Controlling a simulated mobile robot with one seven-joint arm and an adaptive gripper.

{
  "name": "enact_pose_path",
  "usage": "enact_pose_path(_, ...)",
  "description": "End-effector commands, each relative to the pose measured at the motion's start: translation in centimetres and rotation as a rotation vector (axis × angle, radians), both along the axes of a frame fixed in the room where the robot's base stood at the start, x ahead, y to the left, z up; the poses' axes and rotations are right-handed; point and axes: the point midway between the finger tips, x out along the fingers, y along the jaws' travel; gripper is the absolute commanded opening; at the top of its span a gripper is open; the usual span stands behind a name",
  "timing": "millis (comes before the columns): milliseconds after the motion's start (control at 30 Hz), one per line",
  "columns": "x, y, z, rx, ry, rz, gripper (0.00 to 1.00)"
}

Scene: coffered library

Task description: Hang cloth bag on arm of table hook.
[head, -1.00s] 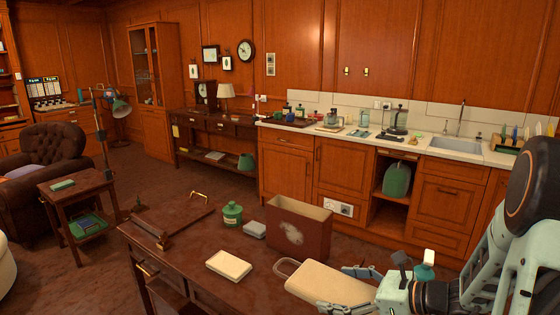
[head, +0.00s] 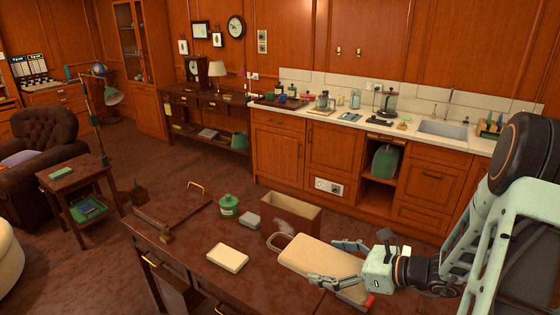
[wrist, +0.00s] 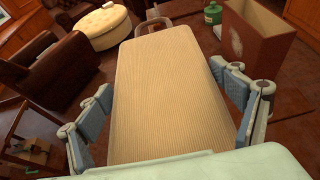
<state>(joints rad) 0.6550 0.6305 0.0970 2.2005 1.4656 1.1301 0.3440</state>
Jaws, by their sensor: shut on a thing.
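The cream ribbed cloth bag (head: 308,256) is in my gripper (head: 324,262), held flat above the table's right part. Its loop handle (head: 279,242) points left, away from my wrist. In the wrist view the bag (wrist: 165,90) fills the middle, its loop (wrist: 153,24) at the far end, with blue-padded fingers (wrist: 165,115) on both sides. A dark wooden piece with a brass handle (head: 196,185) lies at the table's far left. I cannot make out for certain which thing is the table hook or its arm.
A red-ended thing (head: 370,300) shows below my gripper.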

Motion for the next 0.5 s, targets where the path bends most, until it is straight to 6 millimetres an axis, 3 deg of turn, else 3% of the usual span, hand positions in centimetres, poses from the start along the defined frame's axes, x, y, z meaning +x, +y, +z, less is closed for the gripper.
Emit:
enact_pose_path(267, -0.3, -0.5, -0.5, -0.001, -0.003, -0.001, 0.56)
enact_pose_path(500, -3.8, -3.9, -3.9, -0.012, -0.013, 0.001, 0.56)
